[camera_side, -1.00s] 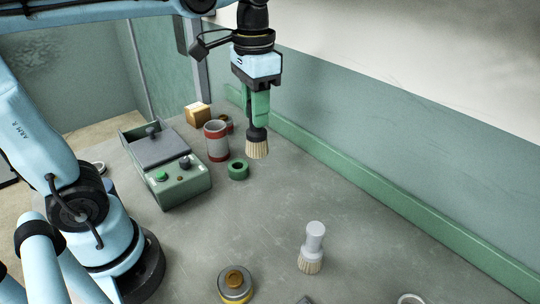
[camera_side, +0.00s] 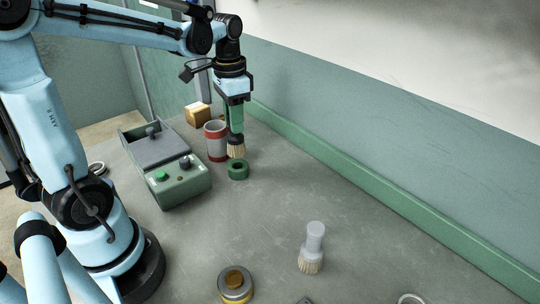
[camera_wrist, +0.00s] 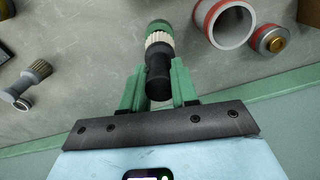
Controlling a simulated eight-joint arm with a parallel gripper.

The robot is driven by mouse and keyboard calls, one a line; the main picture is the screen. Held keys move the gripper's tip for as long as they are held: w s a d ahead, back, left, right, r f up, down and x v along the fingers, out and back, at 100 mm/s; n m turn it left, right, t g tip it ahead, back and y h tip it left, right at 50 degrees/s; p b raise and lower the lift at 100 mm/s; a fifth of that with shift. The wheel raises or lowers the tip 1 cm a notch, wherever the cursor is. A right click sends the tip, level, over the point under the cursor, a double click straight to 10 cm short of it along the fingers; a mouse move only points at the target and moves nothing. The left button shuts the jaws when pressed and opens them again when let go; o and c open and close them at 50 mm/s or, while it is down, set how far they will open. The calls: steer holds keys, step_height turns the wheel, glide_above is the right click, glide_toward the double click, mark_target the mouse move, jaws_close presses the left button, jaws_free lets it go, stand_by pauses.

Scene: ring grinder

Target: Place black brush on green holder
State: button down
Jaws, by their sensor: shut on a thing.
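The black brush (camera_side: 236,147), with a black handle and pale bristles, hangs upright, bristles down, from my gripper (camera_side: 236,128). In the wrist view the green fingers of my gripper (camera_wrist: 158,88) are shut on the black brush handle (camera_wrist: 159,75). The green holder (camera_side: 237,170) is a short green ring on the table, just below the bristles in the side view. In the wrist view the green holder (camera_wrist: 159,27) shows partly behind the bristles. I cannot tell whether the bristles touch it.
A red-banded grey cup (camera_side: 216,140) stands close to the left of the brush, beside a grey-green machine (camera_side: 175,178). A white-handled brush (camera_side: 312,247) and a round tin (camera_side: 235,285) stand nearer the front. A green rail (camera_side: 330,155) runs along the wall. The middle table is clear.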

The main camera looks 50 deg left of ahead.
steer(key=shift+f, duration=1.75)
steer(key=c, duration=0.9)
jaws_free()
steer(key=shift+f, duration=0.15)
steer(key=shift+o, duration=0.2)
step_height(320, 180, up, 12)
steer(key=shift+d, duration=0.15)
steer(key=s+d+f+n+t, duration=0.2)
steer(key=s+d+f+t, duration=0.2)
steer(key=d+f+t, duration=0.3)
steer(key=d+f, duration=0.1)
steer(key=d, duration=0.1)
steer(key=shift+d, duration=0.4)
